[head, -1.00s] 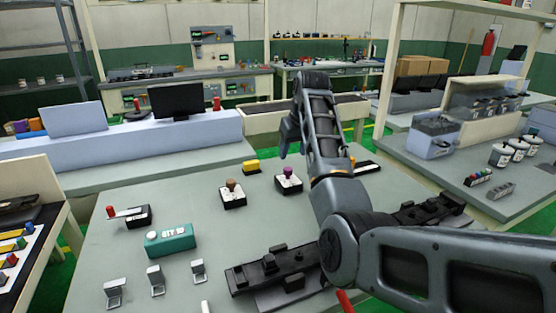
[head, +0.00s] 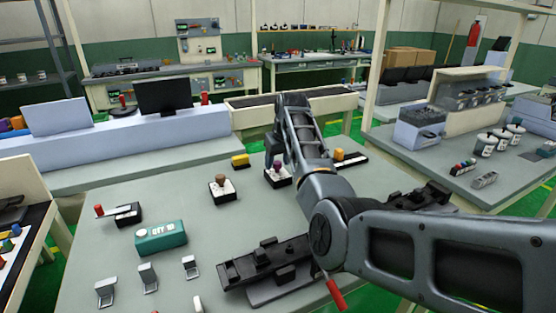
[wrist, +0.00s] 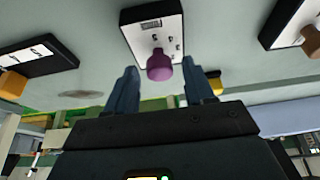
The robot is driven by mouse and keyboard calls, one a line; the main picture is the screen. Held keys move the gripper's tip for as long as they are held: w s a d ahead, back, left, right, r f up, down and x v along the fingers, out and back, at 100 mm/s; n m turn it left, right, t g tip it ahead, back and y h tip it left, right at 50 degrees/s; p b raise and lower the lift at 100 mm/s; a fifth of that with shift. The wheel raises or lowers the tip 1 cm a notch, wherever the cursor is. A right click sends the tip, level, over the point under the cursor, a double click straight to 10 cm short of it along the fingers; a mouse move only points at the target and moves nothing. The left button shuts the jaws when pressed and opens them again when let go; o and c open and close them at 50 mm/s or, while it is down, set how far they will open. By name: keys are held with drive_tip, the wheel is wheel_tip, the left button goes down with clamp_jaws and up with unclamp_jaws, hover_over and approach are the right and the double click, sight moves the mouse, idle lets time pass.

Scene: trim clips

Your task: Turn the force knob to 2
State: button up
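A purple knob (head: 278,166) stands on a small box with a white face in the middle of the table; it also shows in the wrist view (wrist: 160,66), with its box (wrist: 141,34). A similar box with a brown knob (head: 221,181) is to its left in the head view; this brown knob is at the right edge of the wrist view (wrist: 311,40). The labels are too small to read, so I cannot tell which knob is force. My gripper (wrist: 158,68) is open, its fingers on either side of the purple knob with gaps visible. Contact is not seen.
A yellow block (head: 240,161) lies behind the knobs. A black device with an orange knob (head: 339,155) is to the right. A teal box (head: 160,238), a black fixture (head: 265,263) and several grey clips are nearer.

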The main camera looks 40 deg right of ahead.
drive_tip(key=c, duration=0.9)
drive_tip(key=shift+c, duration=0.2)
drive_tip(key=shift+r, duration=0.1)
drive_tip(key=n, duration=0.2)
drive_tip(key=n+y+p, duration=0.1)
drive_tip(key=shift+d+n, duration=0.2)
drive_tip(key=shift+n, duration=0.2)
drive_tip(key=n+y+b, duration=0.1)
drive_tip(key=n, duration=0.2)
drive_tip(key=shift+n+y, duration=0.3)
drive_tip(key=shift+y, duration=0.1)
drive_tip(key=shift+n+b, duration=0.35)
drive_tip(key=shift+n, duration=0.25)
drive_tip(key=shift+y, duration=0.3)
drive_tip(key=shift+w, duration=0.1)
drive_tip(key=o, duration=1.1)
drive_tip(key=shift+c, duration=0.2)
